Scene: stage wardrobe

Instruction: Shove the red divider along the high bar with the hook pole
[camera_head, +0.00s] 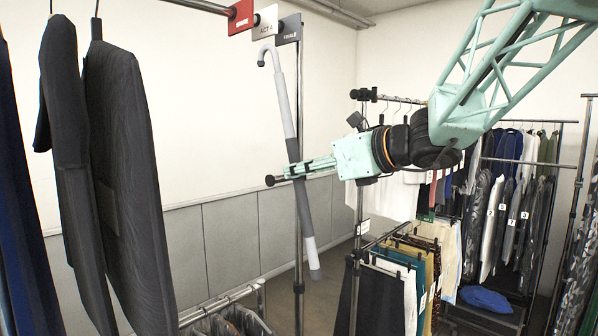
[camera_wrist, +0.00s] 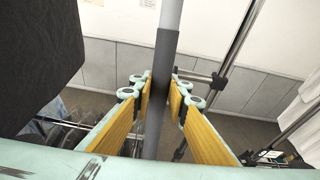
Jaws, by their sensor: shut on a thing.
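The red divider (camera_head: 240,15) hangs on the high bar (camera_head: 203,5) at the top of the head view. My gripper (camera_head: 292,172) is shut on the dark grip sleeve of the hook pole (camera_head: 284,105). The pole stands nearly upright, its top leaning left. Its hook is just below the white divider, lower and to the right of the red one; whether it touches any divider I cannot tell. In the wrist view the pole (camera_wrist: 169,16) runs between the yellow-padded fingers (camera_wrist: 161,82).
A white "ACT 4" divider (camera_head: 265,21) and a dark grey divider (camera_head: 289,29) hang right of the red one. Dark jackets (camera_head: 125,170) hang at the left. Loaded clothes rails (camera_head: 400,270) stand at the right, and a low rail (camera_head: 222,301) is in front.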

